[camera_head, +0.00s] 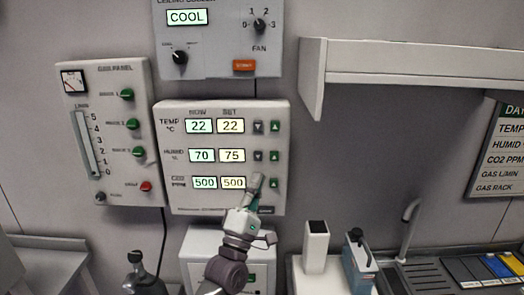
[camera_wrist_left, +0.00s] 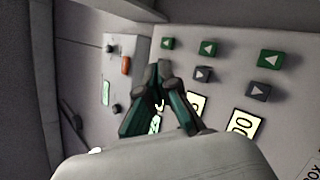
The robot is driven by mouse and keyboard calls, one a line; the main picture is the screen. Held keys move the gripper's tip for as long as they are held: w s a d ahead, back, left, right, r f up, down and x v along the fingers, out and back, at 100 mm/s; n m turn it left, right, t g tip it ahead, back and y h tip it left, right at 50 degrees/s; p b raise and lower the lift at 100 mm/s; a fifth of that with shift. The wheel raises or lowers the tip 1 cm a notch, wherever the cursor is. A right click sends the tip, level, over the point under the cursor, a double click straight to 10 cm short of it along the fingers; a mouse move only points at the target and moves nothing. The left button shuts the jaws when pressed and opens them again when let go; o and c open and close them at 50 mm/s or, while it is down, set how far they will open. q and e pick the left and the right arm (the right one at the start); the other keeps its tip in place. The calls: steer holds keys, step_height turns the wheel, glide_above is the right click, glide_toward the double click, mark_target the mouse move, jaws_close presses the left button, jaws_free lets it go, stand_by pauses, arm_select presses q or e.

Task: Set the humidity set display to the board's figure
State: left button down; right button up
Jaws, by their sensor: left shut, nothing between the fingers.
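The control panel (camera_head: 223,207) shows NOW and SET columns. The humidity set display (camera_head: 232,155) reads 75, and the humidity now display (camera_head: 202,155) reads 70. Beside them are a grey down button (camera_head: 259,156) and a green up button (camera_head: 275,155); both show in the wrist view, down (camera_wrist_left: 203,74) and up (camera_wrist_left: 208,48). My left gripper (camera_head: 257,181) is shut and empty before the panel, covering the CO2 down button in the head view. Contact cannot be told. The board (camera_head: 494,150) is cut off at the right edge; its figures are out of view.
A gas panel (camera_head: 112,190) is at the left and a ceiling panel (camera_head: 215,62) with a fan knob is above. A shelf (camera_head: 420,55) juts out at upper right. A white box (camera_head: 315,248) and a blue container (camera_head: 358,266) stand at lower right.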

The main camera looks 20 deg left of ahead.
mark_target(258, 156)
arm_select(q)
steer(key=w+a+b, duration=0.2)
steer(key=w+b, duration=0.3)
steer(key=w, duration=0.3)
steer(key=shift+a+r+b, duration=0.15)
steer(key=shift+b, duration=0.25)
arm_select(e)
steer(key=f, duration=0.5)
steer(key=shift+s+d+f, duration=0.25)
steer(key=shift+d+f, duration=0.05)
steer(key=shift+f, duration=0.05)
steer(key=shift+a, duration=0.15)
stand_by(0.5)
arm_select(q)
steer(key=shift+w+a+b, duration=0.1)
steer(key=shift+w+b, duration=0.4)
steer(key=shift+b, duration=0.05)
arm_select(e)
steer(key=shift+f, duration=0.55)
